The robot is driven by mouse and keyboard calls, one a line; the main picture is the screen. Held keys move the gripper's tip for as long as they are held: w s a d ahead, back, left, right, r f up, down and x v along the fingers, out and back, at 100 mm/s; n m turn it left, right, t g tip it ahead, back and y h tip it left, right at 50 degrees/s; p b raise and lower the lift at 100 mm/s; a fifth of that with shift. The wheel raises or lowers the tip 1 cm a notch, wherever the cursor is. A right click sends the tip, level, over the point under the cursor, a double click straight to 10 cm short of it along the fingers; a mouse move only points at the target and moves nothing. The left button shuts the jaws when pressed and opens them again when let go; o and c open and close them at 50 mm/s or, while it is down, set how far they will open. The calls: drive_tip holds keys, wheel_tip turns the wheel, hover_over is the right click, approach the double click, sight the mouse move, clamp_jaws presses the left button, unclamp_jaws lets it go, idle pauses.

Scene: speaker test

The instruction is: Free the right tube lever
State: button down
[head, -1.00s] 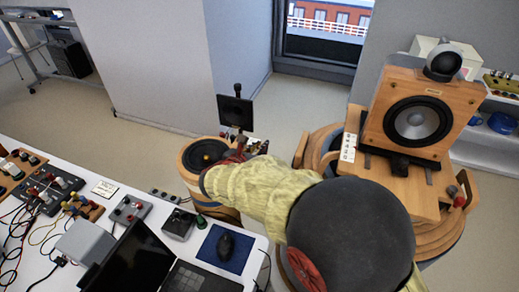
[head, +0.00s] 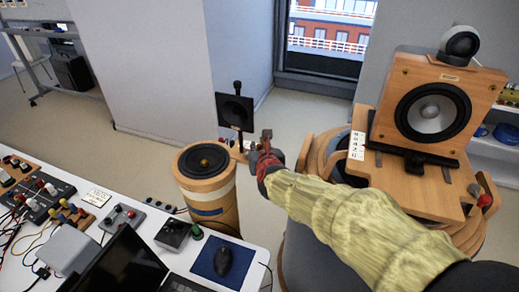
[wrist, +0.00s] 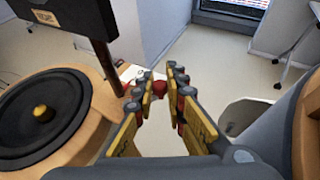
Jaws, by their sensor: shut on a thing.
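My gripper (head: 262,150) is beside the right side of the wooden tube (head: 228,209) with a black speaker cone on top. In the wrist view, my gripper's two yellow-and-grey fingers (wrist: 163,82) are close together around a small red knob (wrist: 158,89), which looks like a lever's end. The fingers hide most of it, and the lever's shaft cannot be made out. Another red-knobbed lever (head: 485,200) stands at the right of the larger round wooden base under the speaker box (head: 436,108), clear of my gripper.
A black square panel on a post (head: 235,112) stands close behind the tube; the post also shows left of my fingers in the wrist view (wrist: 108,65). A white desk (head: 150,215) with a laptop, mouse and control boxes fills the lower left. Open floor lies behind the tube.

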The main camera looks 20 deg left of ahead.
drive_tip(key=shift+w+a+r+n+y, duration=0.1)
drive_tip(key=shift+r+n+y, duration=0.05)
drive_tip(key=shift+n+y, duration=0.2)
idle(0.5)
drive_tip(key=c, duration=1.8)
unclamp_jaws()
drive_tip(key=v, duration=1.2)
